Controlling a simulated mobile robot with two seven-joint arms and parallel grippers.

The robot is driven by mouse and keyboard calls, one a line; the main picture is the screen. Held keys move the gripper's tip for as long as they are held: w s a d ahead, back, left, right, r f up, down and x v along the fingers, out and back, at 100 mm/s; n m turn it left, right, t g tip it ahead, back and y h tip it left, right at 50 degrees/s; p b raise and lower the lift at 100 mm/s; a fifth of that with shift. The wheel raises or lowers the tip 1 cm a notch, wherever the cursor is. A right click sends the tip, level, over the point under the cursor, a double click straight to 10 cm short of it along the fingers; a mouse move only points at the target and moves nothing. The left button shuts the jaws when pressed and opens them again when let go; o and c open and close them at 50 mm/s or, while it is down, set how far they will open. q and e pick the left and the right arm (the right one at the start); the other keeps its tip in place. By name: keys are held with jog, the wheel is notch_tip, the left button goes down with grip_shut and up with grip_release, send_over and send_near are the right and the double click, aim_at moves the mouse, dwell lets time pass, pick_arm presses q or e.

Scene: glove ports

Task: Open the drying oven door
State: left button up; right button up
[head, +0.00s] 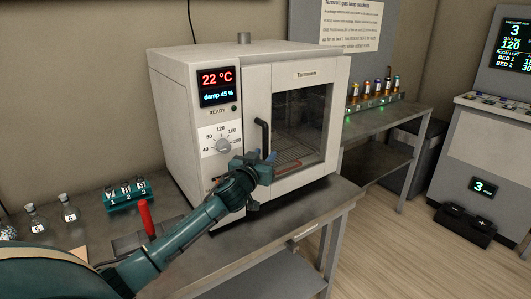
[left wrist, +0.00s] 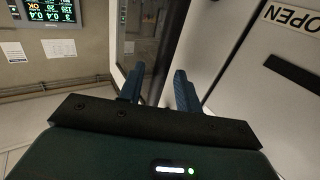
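The drying oven (head: 180,75) stands on the bench, and its display reads 22 °C. Its glazed door (head: 305,74) looks shut in the head view. The black upright handle (head: 262,133) is on the left side of the door. My left gripper (head: 269,159) is at the handle's lower end, in front of the door; the arm hides part of the oven's lower front. In the left wrist view, its two blue fingers (left wrist: 159,88) are apart, with no object clearly held between them. Whether they straddle the handle cannot be told. My right gripper is not in view.
A teal rack (head: 127,195) with vials, several flasks (head: 70,209) and a red-handled tool (head: 146,218) are on the bench left of the oven. A side table (head: 385,130) with capped vials stands right. Floor (head: 400,250) is clear at front right.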

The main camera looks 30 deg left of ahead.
pick_arm(q)
jog(key=shift+w+a, duration=0.15)
jog(key=shift+w, duration=0.75)
grip_shut()
